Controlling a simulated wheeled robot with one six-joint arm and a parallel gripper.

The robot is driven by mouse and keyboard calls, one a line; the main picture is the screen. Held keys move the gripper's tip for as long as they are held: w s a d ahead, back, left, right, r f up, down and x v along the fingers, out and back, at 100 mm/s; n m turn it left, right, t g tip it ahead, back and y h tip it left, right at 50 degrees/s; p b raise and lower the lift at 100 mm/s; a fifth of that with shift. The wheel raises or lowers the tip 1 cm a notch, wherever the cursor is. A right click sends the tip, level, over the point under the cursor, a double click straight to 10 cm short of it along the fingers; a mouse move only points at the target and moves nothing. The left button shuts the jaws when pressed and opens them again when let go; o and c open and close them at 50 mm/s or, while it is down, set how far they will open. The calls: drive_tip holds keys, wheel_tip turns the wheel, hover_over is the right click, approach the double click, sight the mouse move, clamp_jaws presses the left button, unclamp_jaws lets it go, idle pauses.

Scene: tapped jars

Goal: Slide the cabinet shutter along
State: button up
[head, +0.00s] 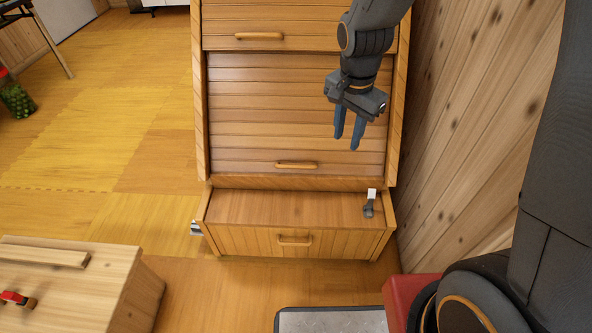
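The wooden cabinet (202,120) stands in the middle of the head view. Its slatted shutter (270,120) covers the sloping front, with a wooden bar handle (296,165) near the lower edge. Another slatted panel (300,14) with its own handle (259,36) lies above it. My gripper (347,143) hangs in front of the shutter's right side, above and to the right of the lower handle. Its two blue fingers are apart with nothing between them. It appears clear of the handle, but I cannot tell its distance from the slats.
Below the shutter is a ledge (270,208) with a small grey and white object (369,208) at its right, above a front with a handle (294,240). A plank wall (470,120) closes the right side. A wooden box (80,285) stands lower left. Floor is open at left.

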sight(296, 166)
drive_tip(key=shift+w+a+f+m+t+b, duration=0.15)
drive_tip(key=shift+w+a+f+m+b, duration=1.8)
drive_tip(key=shift+f, duration=2.45)
drive_tip(key=shift+w+a+f+m+t+b, duration=0.2)
drive_tip(key=shift+w+a+f+m+b, duration=1.15)
drive_tip(key=shift+w+a+f, duration=2.15)
drive_tip(key=shift+w+a+f+m+t+b, duration=0.15)
drive_tip(key=shift+w+a+f+m+b, duration=1.05)
drive_tip(key=shift+f, duration=4.05)
drive_tip(key=shift+w+d+b, duration=0.5)
drive_tip(key=shift+w+b, duration=0.2)
drive_tip(key=shift+w, duration=0.05)
clamp_jaws()
